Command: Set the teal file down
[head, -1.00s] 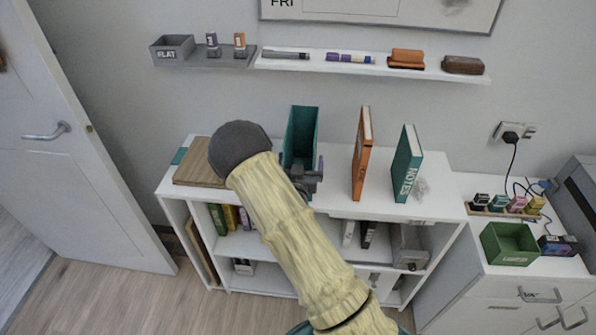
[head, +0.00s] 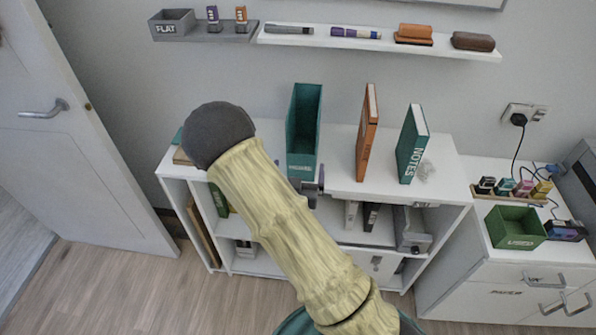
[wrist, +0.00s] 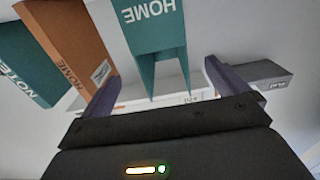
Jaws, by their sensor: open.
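The teal file (head: 303,135) stands upright on the white shelf desk's top (head: 338,170), left of the orange book. It also shows upside down in the wrist view (wrist: 150,30), with HOME on its face and its open top toward the picture's bottom. My gripper (head: 314,188) is mostly hidden behind my arm in the head view, low in front of the file. In the wrist view my gripper (wrist: 161,75) is open, with its two fingers spread on either side of the file's image. No grip on the file shows.
An orange book (head: 367,133) and a teal NOTES book (head: 412,145) stand to the right. A brown board (head: 180,157) is partly hidden behind my arm. A wall shelf (head: 380,44) runs above. A green bin (head: 515,228) sits on the right cabinet.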

